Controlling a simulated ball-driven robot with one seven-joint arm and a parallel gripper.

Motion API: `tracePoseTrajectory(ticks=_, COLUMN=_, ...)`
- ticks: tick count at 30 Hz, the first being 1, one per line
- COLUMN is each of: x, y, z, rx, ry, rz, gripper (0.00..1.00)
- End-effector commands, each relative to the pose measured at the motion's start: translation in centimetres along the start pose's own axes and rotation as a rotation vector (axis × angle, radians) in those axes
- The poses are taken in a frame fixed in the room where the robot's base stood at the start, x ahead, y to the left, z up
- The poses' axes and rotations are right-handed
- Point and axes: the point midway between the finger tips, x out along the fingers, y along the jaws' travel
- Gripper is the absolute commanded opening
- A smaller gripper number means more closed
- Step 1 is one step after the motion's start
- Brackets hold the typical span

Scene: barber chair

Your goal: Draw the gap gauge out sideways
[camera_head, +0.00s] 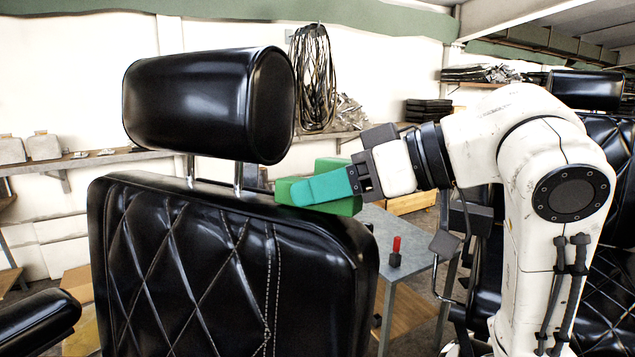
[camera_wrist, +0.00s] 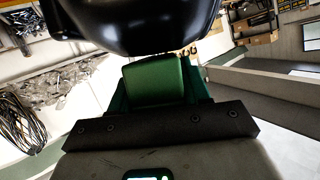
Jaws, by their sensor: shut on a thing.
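The gap gauge is a green block (camera_head: 345,207) at the top edge of the black chair back (camera_head: 180,260), just right of the headrest posts and below the black headrest (camera_head: 190,105). My gripper (camera_head: 300,186) reaches in from the right, with its teal fingers shut on the block's sides. In the wrist view the green block (camera_wrist: 153,82) sits between the two fingers, with the dark headrest (camera_wrist: 140,22) close beyond it. The near finger hides part of the block in the head view. I cannot tell whether the block touches a post or the headrest.
A grey table (camera_head: 405,237) with a small red-and-black item (camera_head: 395,251) stands behind and right of the chair back. A wall shelf (camera_head: 90,158) and hanging black cables (camera_head: 312,80) are behind. Another black chair (camera_head: 587,90) is at right.

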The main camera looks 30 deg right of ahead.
Motion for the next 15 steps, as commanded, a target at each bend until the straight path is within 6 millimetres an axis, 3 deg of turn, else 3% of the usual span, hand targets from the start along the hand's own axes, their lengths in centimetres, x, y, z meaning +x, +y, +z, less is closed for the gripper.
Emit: tracePoseTrajectory(ticks=15, x=-1.5, y=0.0, z=0.5, rx=0.000, ry=0.000, rz=0.001, gripper=0.00)
